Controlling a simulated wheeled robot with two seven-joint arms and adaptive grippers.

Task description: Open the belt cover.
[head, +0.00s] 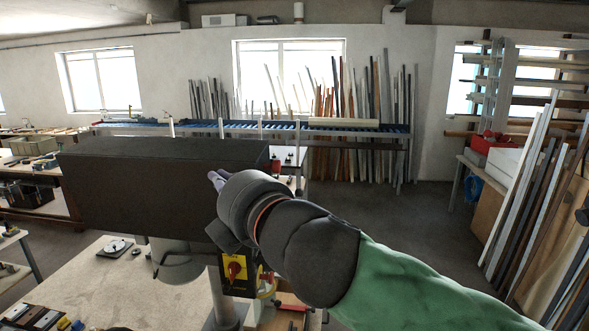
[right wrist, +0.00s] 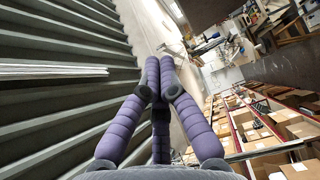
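The belt cover (head: 150,185) is a long dark grey box at the left of the head view, on top of a drill-like machine. It looks closed; its far side is hidden. My left gripper is not in view.
Below the cover are a yellow panel with a red switch (head: 235,270) and a worktable (head: 110,290) with small parts. A blue roller conveyor (head: 345,128) and upright profiles stand behind. More profiles lean at the right. Open floor (head: 415,215) lies between.

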